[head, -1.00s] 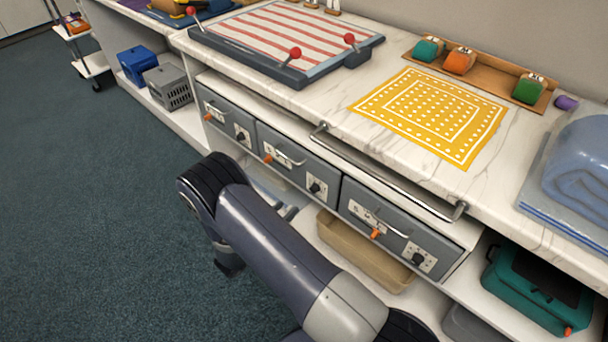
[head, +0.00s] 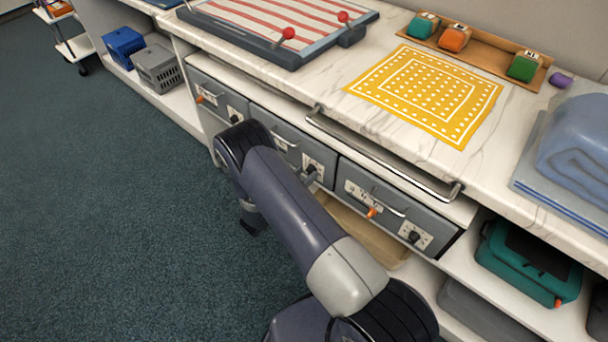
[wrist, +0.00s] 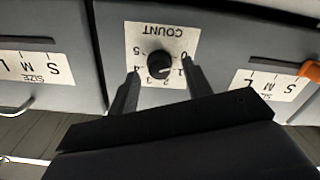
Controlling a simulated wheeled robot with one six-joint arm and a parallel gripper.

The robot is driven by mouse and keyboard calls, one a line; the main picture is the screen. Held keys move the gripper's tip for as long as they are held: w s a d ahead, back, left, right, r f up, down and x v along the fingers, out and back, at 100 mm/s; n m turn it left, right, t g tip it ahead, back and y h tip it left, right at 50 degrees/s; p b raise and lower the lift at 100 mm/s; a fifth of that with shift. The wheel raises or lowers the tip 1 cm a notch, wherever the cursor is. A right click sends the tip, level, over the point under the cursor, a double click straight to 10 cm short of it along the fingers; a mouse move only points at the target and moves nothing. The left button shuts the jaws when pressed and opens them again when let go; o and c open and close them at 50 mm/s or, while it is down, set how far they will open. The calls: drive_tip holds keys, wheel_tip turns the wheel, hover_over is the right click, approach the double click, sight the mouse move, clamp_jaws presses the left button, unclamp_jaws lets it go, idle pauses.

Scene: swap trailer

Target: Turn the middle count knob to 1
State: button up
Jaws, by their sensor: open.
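The middle drawer unit (head: 262,117) is grey and partly hidden behind my arm in the head view. Its black round count knob (wrist: 159,65) sits on a white dial plate (wrist: 147,33) marked COUNT with numbers 0 to 5, upside down in the wrist view. I cannot tell for sure which number the knob points at. My gripper (wrist: 160,69) is open, its two dark fingers on either side of the knob, with gaps between them and it. Whether the tips reach past the knob's face is unclear. In the head view the arm hides most of the gripper.
Similar drawers with knobs stand on both sides; the right one has an orange slider (head: 372,212). A metal rail (head: 380,155) juts out above the drawers. A tan tray (head: 375,247) lies on the shelf below. The floor at left is clear.

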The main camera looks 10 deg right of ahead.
drive_tip(key=shift+w+d, duration=0.15)
drive_tip(key=shift+d, duration=0.05)
drive_tip(key=c, duration=1)
drive_tip(key=shift+o, duration=0.2)
drive_tip(key=shift+f+b, duration=0.1)
drive_tip(key=shift+b, duration=0.2)
